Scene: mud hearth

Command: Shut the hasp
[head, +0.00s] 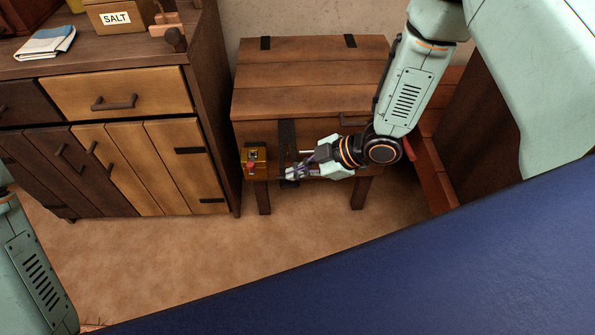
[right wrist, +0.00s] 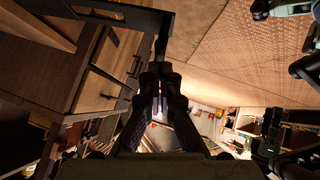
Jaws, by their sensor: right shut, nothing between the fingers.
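The wooden chest (head: 310,75) stands on legs by the wall with its plank lid down. A dark strap, which looks like the hasp (head: 287,138), runs down the chest's front. A small brass block with a red part (head: 254,162) is on the front to its left. My right gripper (head: 290,174) is shut and empty, at the strap's lower end; I cannot tell whether it touches. In the right wrist view the shut fingers (right wrist: 160,85) point at a dark metal bar (right wrist: 163,40), perhaps the hasp. My left gripper is out of view.
A wooden cabinet (head: 120,90) with a drawer and doors stands close on the left, with a salt box (head: 122,17) and folded cloth (head: 46,43) on top. A reddish-brown wooden piece (head: 432,150) is right of the chest. The floor (head: 190,255) in front is clear.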

